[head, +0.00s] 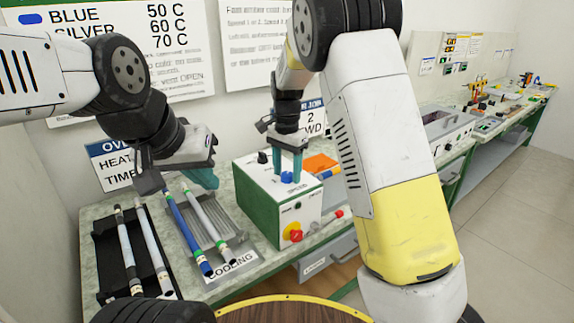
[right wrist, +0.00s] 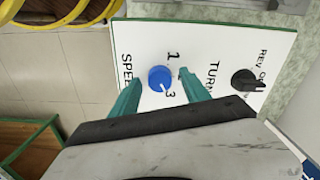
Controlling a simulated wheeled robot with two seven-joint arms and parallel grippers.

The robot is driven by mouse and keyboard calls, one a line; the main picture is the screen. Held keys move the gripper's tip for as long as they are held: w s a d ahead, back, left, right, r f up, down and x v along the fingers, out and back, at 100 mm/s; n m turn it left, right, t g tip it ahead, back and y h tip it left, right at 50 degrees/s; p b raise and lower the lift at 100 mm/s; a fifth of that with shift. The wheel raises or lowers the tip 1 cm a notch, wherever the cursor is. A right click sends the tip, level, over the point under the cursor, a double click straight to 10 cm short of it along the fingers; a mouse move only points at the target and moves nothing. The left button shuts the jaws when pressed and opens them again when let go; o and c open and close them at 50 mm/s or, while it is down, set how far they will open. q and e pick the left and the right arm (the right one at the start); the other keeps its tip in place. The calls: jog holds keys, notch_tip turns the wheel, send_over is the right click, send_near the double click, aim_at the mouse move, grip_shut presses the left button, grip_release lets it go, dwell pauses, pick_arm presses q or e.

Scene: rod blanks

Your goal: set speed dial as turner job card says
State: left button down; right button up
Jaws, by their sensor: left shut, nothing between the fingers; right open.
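The turner is a white and green box (head: 258,208) on the bench. Its blue speed dial (right wrist: 160,78) shows in the right wrist view, with the marks 1, 2 and 3 beside it. The dial's white pointer line appears to face the 3. My right gripper (right wrist: 160,92) is open, with one teal finger on each side of the dial; contact cannot be told. The job card (head: 312,118) behind the turner is partly hidden by my right arm; a "2" and "WD" show. My left gripper (head: 205,178) is shut and empty above the rods at left.
A black direction knob (right wrist: 245,80) sits beside the dial on the panel. A red button (head: 293,235) is on the turner's front. Blue and white rods lie in the cooling rack (head: 222,222), and more rods in a black tray (head: 105,245). An orange item (head: 318,163) lies behind the turner.

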jog(key=shift+c, duration=0.2)
grip_shut()
jog(key=shift+n, duration=0.4)
jog(key=n, duration=1)
jog(key=shift+n, duration=0.4)
jog(key=shift+o, duration=0.2)
grip_release()
